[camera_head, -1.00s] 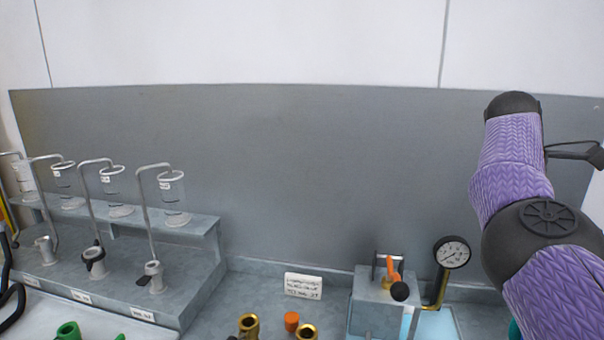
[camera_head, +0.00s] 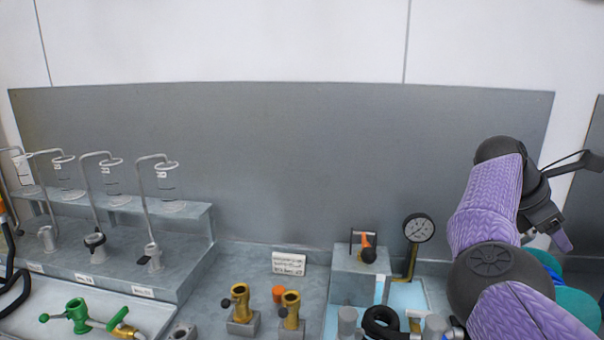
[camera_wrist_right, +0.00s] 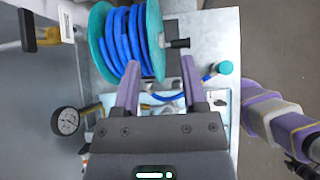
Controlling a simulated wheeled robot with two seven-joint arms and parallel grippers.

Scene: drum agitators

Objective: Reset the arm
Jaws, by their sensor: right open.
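My right arm, in purple sleeves with dark joints, stands at the right of the head view. Its gripper (camera_head: 556,228) hangs at the far right, partly cut off from clear sight by its own wrist. In the right wrist view the two purple fingers (camera_wrist_right: 160,68) are apart with nothing held between them. A teal reel wound with blue hose (camera_wrist_right: 126,42) lies beyond and around the fingertips; whether they touch it I cannot tell. My left gripper is in neither view.
A pressure gauge (camera_head: 418,228) stands beside a grey block with an orange-handled valve (camera_head: 369,246). Brass fittings (camera_head: 241,302), an orange cap (camera_head: 278,294) and a green valve (camera_head: 77,315) are at the front. The grey back panel (camera_head: 300,160) is bare.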

